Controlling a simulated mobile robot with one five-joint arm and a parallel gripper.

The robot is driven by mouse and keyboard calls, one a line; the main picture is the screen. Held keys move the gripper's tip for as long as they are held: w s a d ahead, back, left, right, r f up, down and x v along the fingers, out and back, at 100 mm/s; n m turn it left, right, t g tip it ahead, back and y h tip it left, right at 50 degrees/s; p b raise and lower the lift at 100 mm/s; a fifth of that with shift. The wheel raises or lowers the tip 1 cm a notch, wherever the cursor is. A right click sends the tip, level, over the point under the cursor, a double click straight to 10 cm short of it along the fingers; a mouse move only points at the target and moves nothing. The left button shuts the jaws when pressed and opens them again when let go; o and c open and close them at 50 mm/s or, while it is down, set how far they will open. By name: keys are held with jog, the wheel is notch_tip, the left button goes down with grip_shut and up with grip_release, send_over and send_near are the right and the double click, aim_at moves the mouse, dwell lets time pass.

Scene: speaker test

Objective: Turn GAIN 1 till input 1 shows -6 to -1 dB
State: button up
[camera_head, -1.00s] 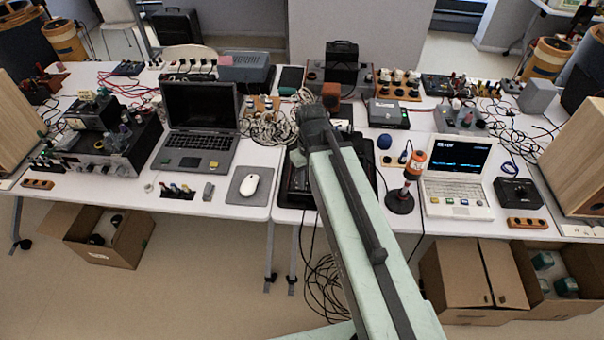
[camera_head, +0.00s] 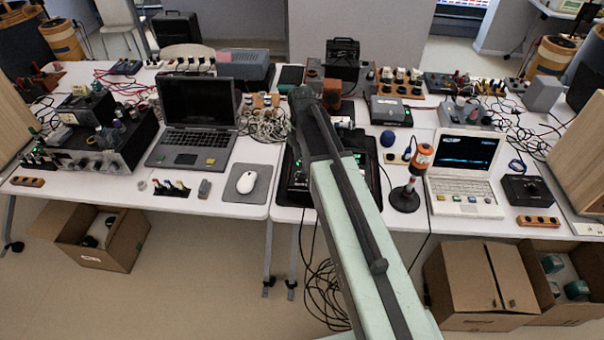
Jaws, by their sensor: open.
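A black device with small lit indicators (camera_head: 298,178), which looks like the mixer, lies on the table in the middle, largely hidden behind my arm. I cannot make out GAIN 1 or an input 1 reading on it. A white laptop (camera_head: 462,178) to its right has a lit dark screen with blue marks, too small to read. My pale green arm rises from the bottom middle and its dark upper end stands in front of the mixer's left part. My gripper does not show; it seems hidden behind the arm.
A grey laptop (camera_head: 197,115) and a mouse pad (camera_head: 256,197) are left of the mixer. An orange and black upright device (camera_head: 405,197) stands close to its right. Cables hang below the table. Cardboard boxes (camera_head: 466,293) stand on the floor at both sides.

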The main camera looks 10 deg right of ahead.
aim_at(302, 172)
notch_tip(302, 172, down, 6)
jog(key=b, duration=0.4)
jog(key=shift+r, duration=0.35)
jog(key=shift+c, duration=0.2)
grip_shut()
